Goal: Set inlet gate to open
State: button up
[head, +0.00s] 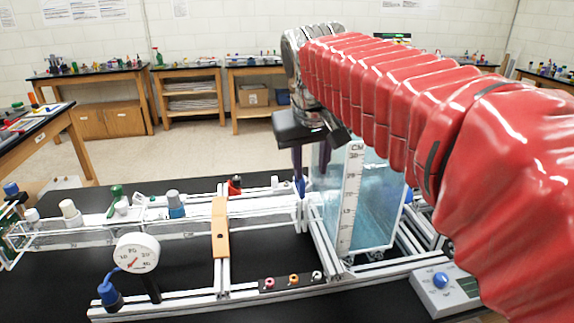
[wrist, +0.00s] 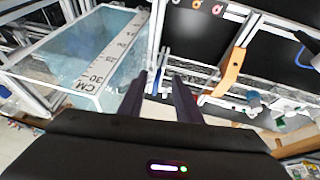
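The clear water tank (head: 362,200) with a centimetre scale stands at the head of a clear flume channel (head: 265,207). What looks like the inlet gate is a thin upright piece with a blue part (head: 300,187) where tank and channel meet. My gripper (head: 304,174) points down just above this junction, its dark fingers parted. In the wrist view, my gripper (wrist: 160,78) is open, and a narrow blue and pale strip (wrist: 157,80) shows between the fingers with gaps beside it. Whether the fingers reach down around it is unclear. The gate's opening is hidden.
An orange bracket (head: 220,230) crosses the channel. A round gauge (head: 136,252), a row of coloured jacks (head: 293,281) and a grey box with a blue knob (head: 441,287) stand at the front. The black bench has clear room at left front.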

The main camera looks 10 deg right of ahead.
jog(key=w+a+r, duration=0.1)
jog(key=w+r, duration=0.1)
jog(key=w, duration=0.6)
jog(key=shift+w+a+r+h, duration=0.25)
jog(key=shift+w+r+h, duration=0.1)
jog(key=shift+h, duration=0.05)
jog(key=shift+f, duration=0.1)
jog(key=x, duration=1.3)
jog(key=shift+f, duration=0.4)
jog(key=shift+c, duration=0.2)
grip_shut()
